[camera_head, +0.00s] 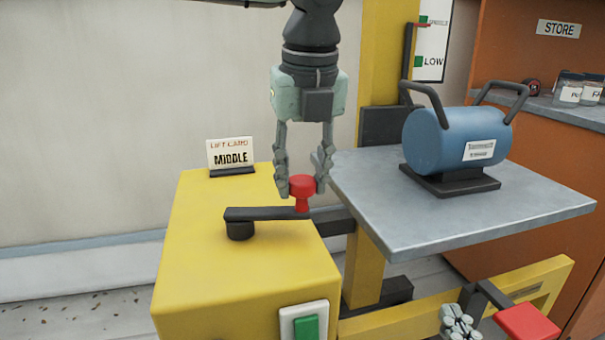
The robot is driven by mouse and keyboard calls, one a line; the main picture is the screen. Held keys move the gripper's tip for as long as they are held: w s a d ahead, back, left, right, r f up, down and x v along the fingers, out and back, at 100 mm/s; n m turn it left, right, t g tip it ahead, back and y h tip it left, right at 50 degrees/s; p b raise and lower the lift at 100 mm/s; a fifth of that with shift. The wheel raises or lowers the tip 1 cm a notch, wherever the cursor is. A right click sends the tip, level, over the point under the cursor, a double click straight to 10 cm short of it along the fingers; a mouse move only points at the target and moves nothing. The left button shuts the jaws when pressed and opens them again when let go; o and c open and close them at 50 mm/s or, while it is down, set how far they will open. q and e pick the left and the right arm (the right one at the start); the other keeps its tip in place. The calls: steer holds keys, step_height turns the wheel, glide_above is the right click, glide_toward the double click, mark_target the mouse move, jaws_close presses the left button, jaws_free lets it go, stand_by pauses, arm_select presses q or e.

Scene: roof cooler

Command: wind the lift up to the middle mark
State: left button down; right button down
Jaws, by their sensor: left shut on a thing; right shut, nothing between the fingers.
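My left gripper (302,186) comes down from above and is shut on the red knob (302,188) of the dark crank (262,213). The crank lies on top of the yellow winch box (250,262); its hub is at the left and its knob at the right. A card (230,153) on the box reads "LIFT CARD MIDDLE". The grey lift platform (450,218) carries a blue cylinder (445,140) with two dark handles. A scale board (434,50) behind shows green marks, one labelled LOW; a red pointer is near the upper, blurred label. My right gripper (459,324) is shut and empty at the bottom edge.
A green button (306,327) sits on the box front. A red pad (527,322) on a dark arm is right of my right gripper. The yellow mast (385,50) stands behind the platform. An orange cabinet marked STORE (558,29) with jars stands at the right.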

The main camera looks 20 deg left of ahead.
arm_select(q)
steer(key=shift+w+a, duration=0.4)
steer(key=shift+w, duration=0.45)
steer(key=shift+r, duration=0.1)
steer(key=shift+w+a+p, duration=0.3)
steer(key=shift+w+a, duration=0.1)
steer(key=shift+w, duration=0.2)
steer(key=c, duration=1)
jaws_free()
steer(key=shift+c, duration=0.2)
steer(key=shift+s+d, duration=0.1)
